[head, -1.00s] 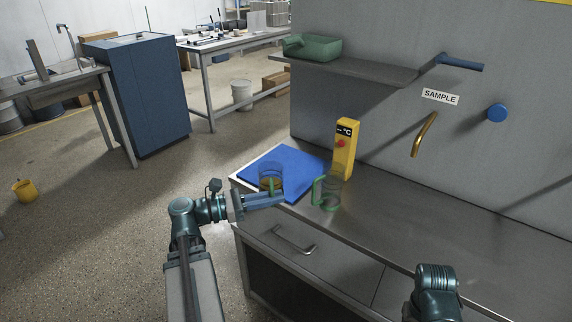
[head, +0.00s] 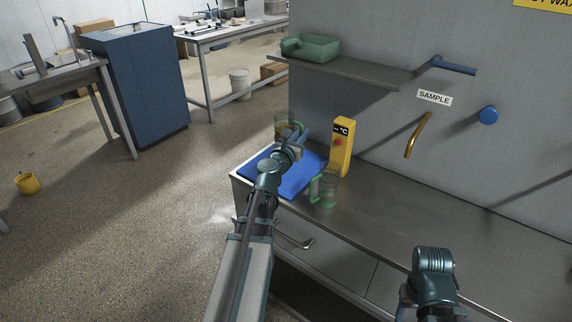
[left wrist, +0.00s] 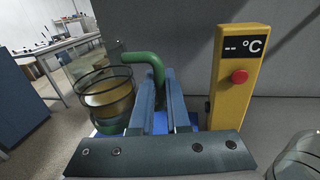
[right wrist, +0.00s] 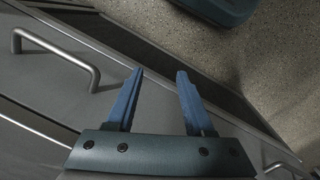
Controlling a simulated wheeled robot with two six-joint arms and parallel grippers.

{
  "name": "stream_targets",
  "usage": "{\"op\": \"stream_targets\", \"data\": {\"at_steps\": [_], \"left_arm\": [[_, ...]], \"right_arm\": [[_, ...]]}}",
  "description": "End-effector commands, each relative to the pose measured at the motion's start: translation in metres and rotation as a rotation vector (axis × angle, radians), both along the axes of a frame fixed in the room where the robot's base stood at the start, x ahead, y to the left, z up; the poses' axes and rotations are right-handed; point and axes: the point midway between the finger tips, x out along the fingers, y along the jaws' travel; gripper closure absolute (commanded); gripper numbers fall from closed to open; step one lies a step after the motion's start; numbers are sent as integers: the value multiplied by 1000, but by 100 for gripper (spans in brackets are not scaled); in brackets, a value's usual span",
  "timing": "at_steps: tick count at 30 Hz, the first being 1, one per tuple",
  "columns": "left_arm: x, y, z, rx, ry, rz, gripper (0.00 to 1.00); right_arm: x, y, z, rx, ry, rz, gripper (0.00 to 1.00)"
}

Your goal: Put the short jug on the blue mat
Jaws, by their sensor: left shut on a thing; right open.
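The short jug (head: 286,126) is clear, with a green handle and an amber band inside. My left gripper (head: 299,137) is shut on its handle. In the left wrist view the jug (left wrist: 104,95) looks roughly upright, its green handle (left wrist: 146,60) at the fingers. The blue mat (head: 310,174) lies on the near left end of the counter, partly covered by my left arm. In the head view the jug shows above the mat's far edge; its exact height is unclear. My right gripper (right wrist: 159,75) is open and empty, beside the counter's drawer fronts.
A taller clear jug (head: 328,190) with a green handle stands on the counter right of the mat. A yellow temperature box (head: 343,147) stands behind it. A shelf with a green container (head: 311,47) is above. The counter (head: 400,220) to the right is clear.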

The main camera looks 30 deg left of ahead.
Motion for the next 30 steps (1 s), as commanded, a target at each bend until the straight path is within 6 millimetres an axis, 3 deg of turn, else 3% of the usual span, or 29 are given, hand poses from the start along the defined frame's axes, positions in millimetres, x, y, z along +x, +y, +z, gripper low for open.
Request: {"op": "stream_targets", "data": {"at_steps": [5, 15, 23, 30], "left_arm": [[0, 0, -13, 0, 0, -1, 100], [0, 0, -62, 0, 0, -2, 100], [0, 0, -65, 0, 0, -2, 100], [0, 0, -91, 0, 0, -2, 100]], "right_arm": [[0, 0, -13, 0, 0, 0, 47], [0, 0, -62, 0, 0, 0, 47], [0, 0, -65, 0, 0, 0, 47], [0, 0, -91, 0, 0, 0, 47]]}}
